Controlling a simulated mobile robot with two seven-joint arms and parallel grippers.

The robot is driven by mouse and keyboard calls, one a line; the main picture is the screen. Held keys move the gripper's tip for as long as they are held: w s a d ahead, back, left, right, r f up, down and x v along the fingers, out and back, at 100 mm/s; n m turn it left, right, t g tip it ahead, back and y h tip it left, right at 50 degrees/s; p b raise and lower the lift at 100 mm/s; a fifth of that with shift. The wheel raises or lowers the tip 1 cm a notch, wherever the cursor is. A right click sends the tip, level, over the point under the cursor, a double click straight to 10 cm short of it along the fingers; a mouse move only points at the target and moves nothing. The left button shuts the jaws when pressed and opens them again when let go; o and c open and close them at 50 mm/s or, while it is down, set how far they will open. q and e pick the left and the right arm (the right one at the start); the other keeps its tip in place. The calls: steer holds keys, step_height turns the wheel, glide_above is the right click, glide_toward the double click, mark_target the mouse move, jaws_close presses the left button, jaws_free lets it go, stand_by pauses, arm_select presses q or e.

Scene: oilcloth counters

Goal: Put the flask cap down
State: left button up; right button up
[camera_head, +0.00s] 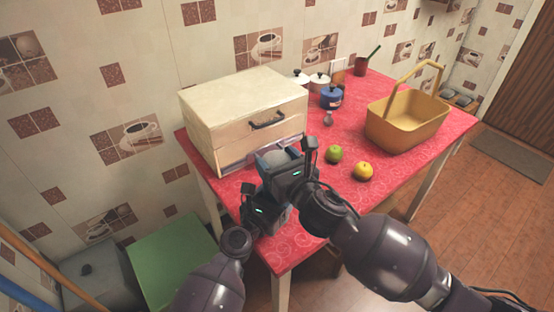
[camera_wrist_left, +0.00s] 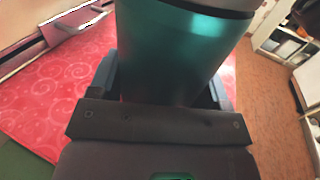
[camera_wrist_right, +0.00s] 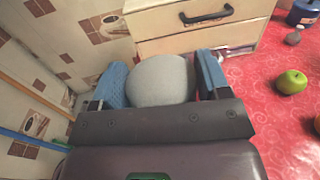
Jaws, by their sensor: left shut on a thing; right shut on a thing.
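The flask cap (camera_wrist_right: 160,80) is a grey, rounded piece between the blue-padded fingers of my right gripper (camera_wrist_right: 161,86), which is shut on it. In the head view my right gripper (camera_head: 282,160) is over the table, in front of the wooden box. The flask (camera_wrist_left: 170,55) is a teal metallic cylinder, and my left gripper (camera_wrist_left: 168,95) is shut on it. In the head view my left gripper is just below the right one, and the arms mostly hide the flask. Whether cap and flask touch cannot be told.
Bare cloth lies in front of the apples. A green stool (camera_head: 170,262) stands at lower left.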

steer(key=shift+f, duration=0.15)
steer(key=o, duration=0.9)
steer(key=shift+s+d, duration=0.1)
steer(key=shift+s, duration=0.05)
steer(key=v, duration=1.1)
steer(key=shift+s+d+r, duration=0.2)
steer(key=shift+s, duration=0.15)
